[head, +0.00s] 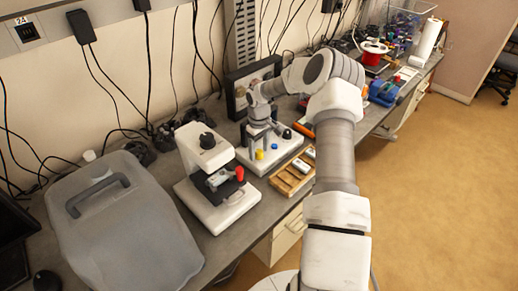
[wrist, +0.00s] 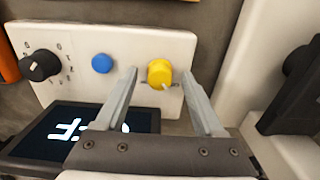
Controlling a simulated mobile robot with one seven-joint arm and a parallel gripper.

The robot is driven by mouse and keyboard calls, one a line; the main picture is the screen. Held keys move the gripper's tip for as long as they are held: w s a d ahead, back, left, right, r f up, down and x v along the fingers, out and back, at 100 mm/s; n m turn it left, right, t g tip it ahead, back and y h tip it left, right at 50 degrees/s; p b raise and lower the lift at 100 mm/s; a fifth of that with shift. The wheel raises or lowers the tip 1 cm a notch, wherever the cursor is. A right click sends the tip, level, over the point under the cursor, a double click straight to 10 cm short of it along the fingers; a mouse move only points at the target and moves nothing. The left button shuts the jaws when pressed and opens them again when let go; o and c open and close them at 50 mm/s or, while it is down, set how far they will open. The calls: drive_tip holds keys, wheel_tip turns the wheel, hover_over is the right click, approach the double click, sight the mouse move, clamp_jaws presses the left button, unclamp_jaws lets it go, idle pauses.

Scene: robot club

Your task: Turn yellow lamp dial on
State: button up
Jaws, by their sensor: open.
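The yellow dial (wrist: 160,73) is a round knob with a pale pointer mark on a white panel (wrist: 120,40) in the wrist view. My gripper (wrist: 165,88) is open, with one finger to the left of the dial and the other to its right. I cannot tell whether either finger touches it. A dark screen (wrist: 50,135) with lit pale characters, partly hidden by my gripper, lies by the panel. In the head view the yellow dial (head: 259,154) is small on a white device, with my arm reaching over it; the gripper's fingers are unclear there.
A black knob (wrist: 41,66) and a blue button (wrist: 102,63) sit left of the dial on the panel. In the head view, a white microscope-like device (head: 205,160) stands to the left and a wooden tray (head: 287,181) to the right. Open floor (head: 430,200) lies at right.

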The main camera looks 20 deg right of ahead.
clamp_jaws()
idle(0.4)
drive_tip(key=shift+f+m+b, duration=0.1)
drive_tip(key=shift+m+b, duration=0.3)
drive_tip(key=shift+b, duration=0.2)
drive_tip(key=m+b, duration=0.3)
drive_tip(key=shift+f, duration=0.1)
drive_tip(key=m+b, duration=0.3)
drive_tip(key=m, duration=0.2)
drive_tip(key=m+b, duration=0.2)
drive_tip(key=m, duration=0.3)
drive_tip(key=shift+r+m+b, duration=0.2)
drive_tip(key=shift+m+b, duration=0.15)
drive_tip(key=shift+m, duration=1.65)
